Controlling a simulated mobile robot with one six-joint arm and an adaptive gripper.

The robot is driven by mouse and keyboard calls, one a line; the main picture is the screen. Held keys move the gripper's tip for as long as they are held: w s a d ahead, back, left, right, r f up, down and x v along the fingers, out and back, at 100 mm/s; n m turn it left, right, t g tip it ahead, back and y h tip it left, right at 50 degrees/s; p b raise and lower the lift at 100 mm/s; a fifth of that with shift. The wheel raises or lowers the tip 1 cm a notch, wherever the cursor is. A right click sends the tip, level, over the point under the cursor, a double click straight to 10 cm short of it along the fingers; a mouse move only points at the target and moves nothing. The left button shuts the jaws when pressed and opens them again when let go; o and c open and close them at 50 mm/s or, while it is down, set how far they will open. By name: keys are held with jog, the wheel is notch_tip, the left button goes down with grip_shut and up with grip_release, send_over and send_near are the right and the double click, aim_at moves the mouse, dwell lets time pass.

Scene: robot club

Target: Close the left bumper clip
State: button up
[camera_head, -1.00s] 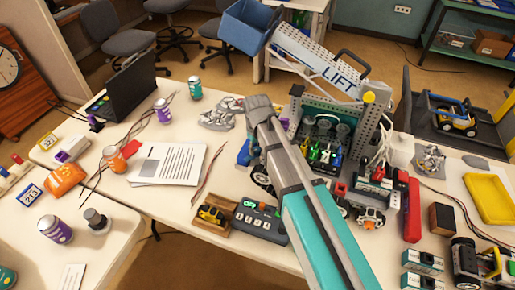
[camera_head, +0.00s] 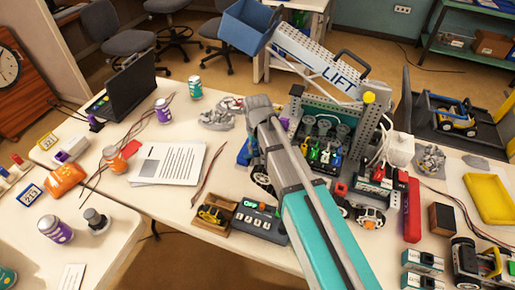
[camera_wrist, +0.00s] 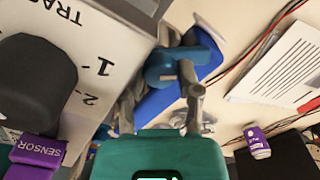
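The competition robot (camera_head: 325,145) stands on the table behind my arm. A blue bumper part (camera_head: 243,152) shows at its left side, partly covered by my arm. In the wrist view a blue panel (camera_wrist: 185,95) lies beyond my fingers, with a rounded blue piece (camera_wrist: 165,66) in front of it that looks like the left bumper clip. My gripper (camera_wrist: 168,85) has its two grey fingers apart, one on each side below the blue piece. I cannot tell whether they touch it or how far the clip is closed. In the head view my arm hides the gripper.
A white panel (camera_wrist: 55,35) marked 1 and 2, a dark rounded part (camera_wrist: 35,85) and a purple sensor (camera_wrist: 35,155) crowd the wrist view's left. A controller (camera_head: 258,222) sits in front of the robot. Papers (camera_head: 170,162) and cables lie left on the table.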

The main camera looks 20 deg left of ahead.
jog(key=o, duration=0.4)
jog(key=shift+d+n, duration=0.1)
jog(key=shift+n, duration=0.3)
